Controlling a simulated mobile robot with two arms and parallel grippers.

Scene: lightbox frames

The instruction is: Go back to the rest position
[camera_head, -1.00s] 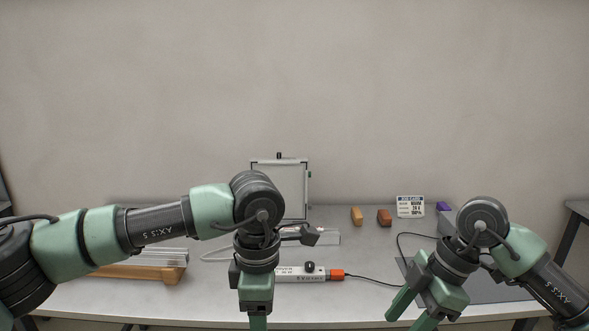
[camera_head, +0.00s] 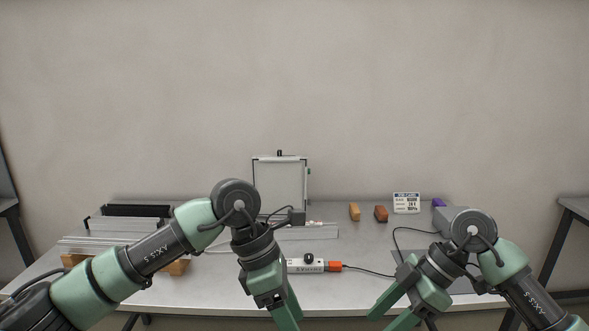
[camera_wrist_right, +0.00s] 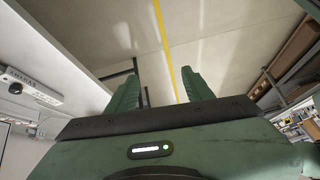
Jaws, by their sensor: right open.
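My left gripper (camera_head: 288,318) hangs over the front middle of the table in the head view, pointing down. Its finger ends run to the lower picture edge, so its opening is unclear. My right gripper (camera_head: 388,316) is tilted down at the table's front right. Its two green fingers are apart with nothing between them. The right wrist view shows the same open, empty right gripper (camera_wrist_right: 157,85), with floor and a yellow line beyond its fingers.
A black cable runs right.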

